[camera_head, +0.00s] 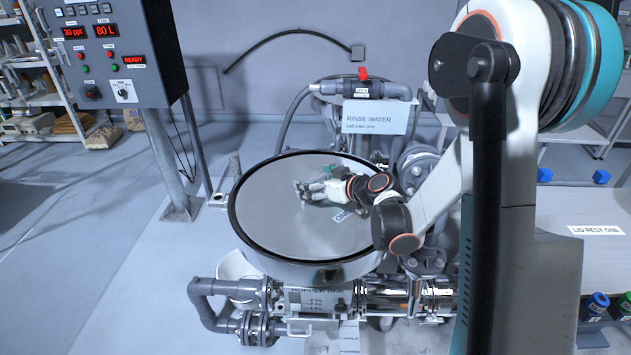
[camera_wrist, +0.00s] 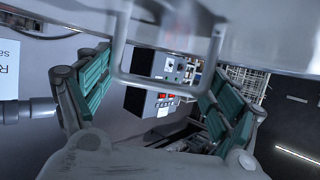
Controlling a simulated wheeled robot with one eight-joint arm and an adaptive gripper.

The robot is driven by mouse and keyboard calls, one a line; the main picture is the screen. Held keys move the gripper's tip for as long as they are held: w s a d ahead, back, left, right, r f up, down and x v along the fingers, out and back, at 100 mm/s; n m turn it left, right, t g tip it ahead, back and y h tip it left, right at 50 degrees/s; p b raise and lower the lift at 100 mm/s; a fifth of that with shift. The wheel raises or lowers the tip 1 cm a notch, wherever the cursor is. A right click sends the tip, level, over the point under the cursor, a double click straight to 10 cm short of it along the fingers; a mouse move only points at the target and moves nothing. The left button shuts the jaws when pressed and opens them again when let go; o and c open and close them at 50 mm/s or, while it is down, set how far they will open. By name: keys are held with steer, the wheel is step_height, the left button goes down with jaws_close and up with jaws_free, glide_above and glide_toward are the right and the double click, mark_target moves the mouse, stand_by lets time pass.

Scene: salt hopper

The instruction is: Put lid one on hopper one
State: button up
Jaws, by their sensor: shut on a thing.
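Lid one (camera_head: 278,228) is a round grey disc with a black edge and a label partly reading "ONE", lying over hopper one (camera_head: 310,272). From above it looks centred and nearly level, but I cannot tell whether it is seated or slightly above the rim. My gripper (camera_head: 312,190) is low over the lid's upper middle, shut on the lid handle. In the wrist view, the U-shaped metal handle (camera_wrist: 158,92) is between my teal-padded fingers (camera_wrist: 160,66), with the lid's grey surface (camera_wrist: 250,40) along the top. The exact finger contact is unclear.
Rinse water piping (camera_head: 375,88) with a red valve stands behind the hopper. Pipes (camera_head: 225,287) run in front. A control cabinet (camera_head: 110,50) stands at the left. The surface labelled lid rest one (camera_head: 560,215) is at the right, with two blue blocks (camera_head: 601,176) at its back.

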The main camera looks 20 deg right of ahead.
steer(key=shift+f+b, duration=0.45)
steer(key=shift+f, duration=0.05)
steer(key=o, duration=2)
